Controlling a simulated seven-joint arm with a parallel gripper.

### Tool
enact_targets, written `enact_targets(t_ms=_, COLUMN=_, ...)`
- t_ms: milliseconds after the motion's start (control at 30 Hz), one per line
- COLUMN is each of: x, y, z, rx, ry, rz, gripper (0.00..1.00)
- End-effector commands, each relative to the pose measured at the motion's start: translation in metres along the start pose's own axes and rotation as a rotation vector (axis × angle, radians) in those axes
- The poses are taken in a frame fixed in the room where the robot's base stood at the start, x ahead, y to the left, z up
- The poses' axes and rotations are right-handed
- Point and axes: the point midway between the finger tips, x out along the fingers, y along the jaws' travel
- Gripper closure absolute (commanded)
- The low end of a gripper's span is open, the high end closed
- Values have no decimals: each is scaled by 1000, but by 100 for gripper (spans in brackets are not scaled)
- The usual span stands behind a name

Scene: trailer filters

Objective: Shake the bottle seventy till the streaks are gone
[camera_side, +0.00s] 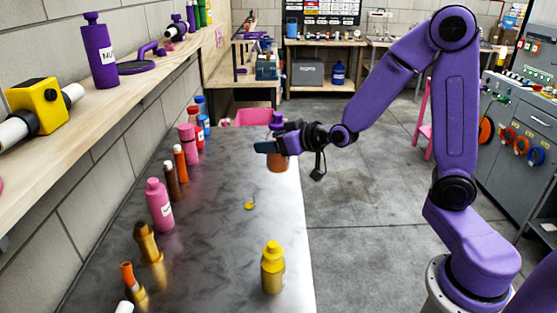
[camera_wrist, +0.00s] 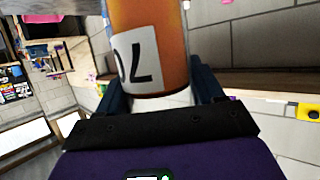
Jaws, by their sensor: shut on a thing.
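The bottle seventy has an orange body (camera_side: 278,163) and a purple cap (camera_side: 277,119). It stands upright in my gripper (camera_side: 268,147), whose dark fingers close around its middle. It appears held above the far right part of the grey table (camera_side: 215,235). In the wrist view, the orange bottle (camera_wrist: 172,40) fills the space between the fingers of my gripper (camera_wrist: 155,88). Its white label shows "70" turned upside down in that view. Whether there are streaks inside I cannot tell.
A yellow bottle (camera_side: 272,268) stands at the table's near right. A pink bottle (camera_side: 159,205) and several other bottles line the left side by the wall. A small yellow spot (camera_side: 249,204) lies mid-table. A wooden shelf (camera_side: 150,80) runs above the left side. The table's middle is mostly clear.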

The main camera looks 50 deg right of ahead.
Motion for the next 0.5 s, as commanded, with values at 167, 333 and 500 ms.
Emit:
enact_targets(t_ms=167, x=-13, y=0, z=-33, rx=0, ry=4, rz=-1, gripper=80)
enact_targets(t_ms=333, x=5, y=0, z=15, rx=-4, ry=-15, rz=1, gripper=80)
enact_targets(t_ms=500, x=11, y=0, z=24, rx=0, ry=3, rz=0, gripper=80)
